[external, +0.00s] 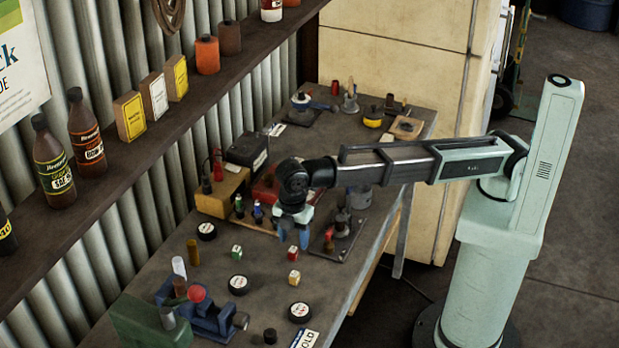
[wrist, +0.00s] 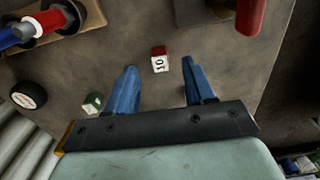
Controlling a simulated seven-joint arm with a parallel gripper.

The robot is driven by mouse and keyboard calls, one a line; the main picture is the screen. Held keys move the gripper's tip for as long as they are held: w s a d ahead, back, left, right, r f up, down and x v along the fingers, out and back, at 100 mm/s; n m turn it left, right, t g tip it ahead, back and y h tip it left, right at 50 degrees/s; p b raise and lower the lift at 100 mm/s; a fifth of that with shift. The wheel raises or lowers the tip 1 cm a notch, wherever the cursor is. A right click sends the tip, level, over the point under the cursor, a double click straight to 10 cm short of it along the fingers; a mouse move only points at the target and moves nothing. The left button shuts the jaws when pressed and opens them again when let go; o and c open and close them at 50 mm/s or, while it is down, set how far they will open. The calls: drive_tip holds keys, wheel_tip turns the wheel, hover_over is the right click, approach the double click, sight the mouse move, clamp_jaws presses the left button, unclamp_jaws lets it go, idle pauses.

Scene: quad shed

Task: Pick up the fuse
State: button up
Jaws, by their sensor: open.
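A small red-and-white cube marked 10 (wrist: 160,60) lies on the bench, beyond and between my fingertips in the wrist view. It appears to be the red cube (external: 293,253) just below my gripper in the external view. A green-and-white cube (wrist: 93,102) lies left of my fingers, and it shows in the external view (external: 236,251). A yellow-and-red cube (external: 293,277) lies nearer the camera. I cannot tell for certain which is the fuse. My gripper (external: 293,238) points down above the bench, its blue fingers apart and nothing between them; it also shows in the wrist view (wrist: 158,90).
Black round tins with white labels (external: 238,283) lie around the cubes. A blue vise (external: 210,310) stands at the front. A board with upright coloured pieces (wrist: 75,15) is at upper left in the wrist view, and a red cylinder (wrist: 251,15) at upper right.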

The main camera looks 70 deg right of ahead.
sight(293, 249)
drive_tip(key=shift+a+f, duration=0.2)
drive_tip(key=shift+f, duration=2.15)
drive_tip(key=shift+c, duration=0.2)
clamp_jaws()
wheel_tip(293, 249, up, 10)
drive_tip(key=shift+r, duration=0.15)
